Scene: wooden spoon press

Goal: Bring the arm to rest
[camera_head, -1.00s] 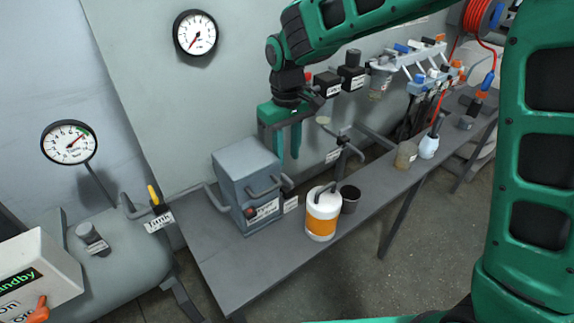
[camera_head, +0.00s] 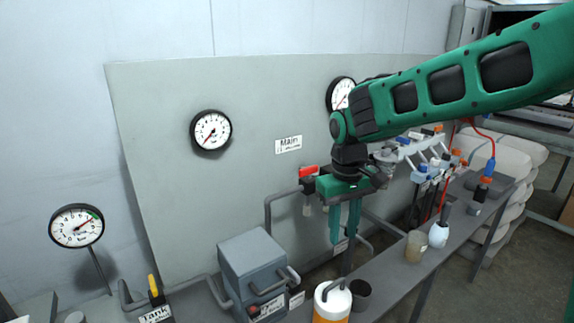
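My gripper (camera_head: 345,238) hangs from my green arm above the grey bench, with its fingers pointing down. Its two green fingers stand apart with a gap between them, and nothing shows in the gap. It is above and behind the orange and white canister (camera_head: 331,306), to the right of the grey metal box (camera_head: 252,265), and in front of the grey wall panel. The fingers hide part of the pipework behind them.
A dark cup (camera_head: 361,294) stands beside the canister. A red-handled valve (camera_head: 308,171) is close to the gripper's left. A beige cup (camera_head: 416,246) and a white bottle (camera_head: 438,235) stand farther right. Gauges (camera_head: 211,130) hang on the panel. Free space lies above the box.

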